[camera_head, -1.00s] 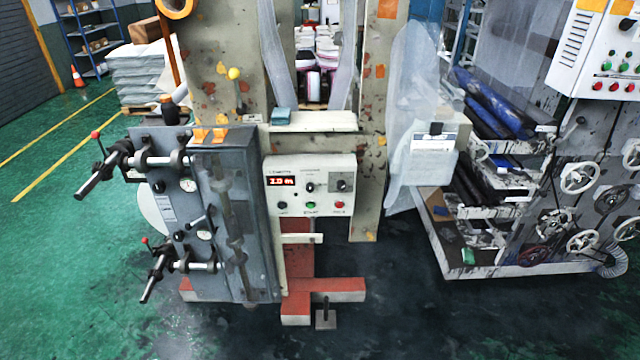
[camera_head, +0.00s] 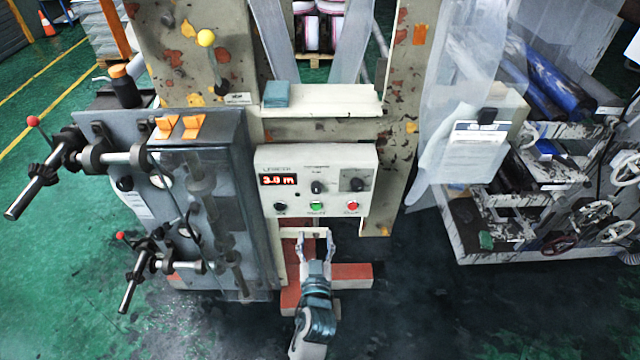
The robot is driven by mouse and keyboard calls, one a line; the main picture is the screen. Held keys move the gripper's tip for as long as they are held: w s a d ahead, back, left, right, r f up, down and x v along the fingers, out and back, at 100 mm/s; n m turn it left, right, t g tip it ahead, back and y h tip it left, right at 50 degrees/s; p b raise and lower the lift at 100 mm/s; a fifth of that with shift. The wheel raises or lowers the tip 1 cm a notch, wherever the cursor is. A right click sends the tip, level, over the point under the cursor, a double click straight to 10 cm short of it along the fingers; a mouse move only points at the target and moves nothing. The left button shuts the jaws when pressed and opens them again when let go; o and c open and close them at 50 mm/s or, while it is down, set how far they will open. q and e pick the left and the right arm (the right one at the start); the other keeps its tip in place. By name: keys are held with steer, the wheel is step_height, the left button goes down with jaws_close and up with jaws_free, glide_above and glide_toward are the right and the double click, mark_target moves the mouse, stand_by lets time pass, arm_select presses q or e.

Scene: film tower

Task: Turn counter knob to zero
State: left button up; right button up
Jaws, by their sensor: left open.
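The counter panel (camera_head: 270,155) is a light box on the front of the machine. Its red display (camera_head: 277,180) appears to read 3.0 m. A dark knob (camera_head: 317,187) sits right of the display, and another dark knob (camera_head: 356,184) sits farther right. Below them are a black control (camera_head: 280,206), a green button (camera_head: 316,206) and a red button (camera_head: 352,206). My left gripper (camera_head: 315,236) is below the panel, under the green button, fingers pointing up. It is open and empty, and appears apart from the knobs. My right gripper is not in view.
A grey cabinet (camera_head: 225,150) with protruding rollers and handles stands left of the panel. A pale ledge (camera_head: 345,100) with a blue-green block (camera_head: 276,94) is above it. A translucent sheet (camera_head: 440,130) hangs at right. Dark floor is clear in front.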

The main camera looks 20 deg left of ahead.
arm_select(q)
glide_toward(316, 191)
steer(key=d, duration=0.1)
steer(key=x, duration=0.3)
steer(key=a+x, duration=0.1)
steer(key=x, duration=0.5)
steer(key=shift+s+a+f, duration=0.1)
steer(key=shift+s+a, duration=0.1)
steer(key=shift+a, duration=0.1)
steer(key=shift+w, duration=0.35)
steer(key=shift+w+d, duration=0.1)
steer(key=shift+w, duration=0.05)
steer(key=shift+d, duration=0.5)
steer(key=shift+a, duration=0.2)
steer(key=c, duration=0.7)
steer(key=shift+a, duration=0.15)
steer(key=c, duration=0.4)
steer(key=shift+a, duration=0.15)
jaws_close()
steer(key=shift+p, duration=0.3)
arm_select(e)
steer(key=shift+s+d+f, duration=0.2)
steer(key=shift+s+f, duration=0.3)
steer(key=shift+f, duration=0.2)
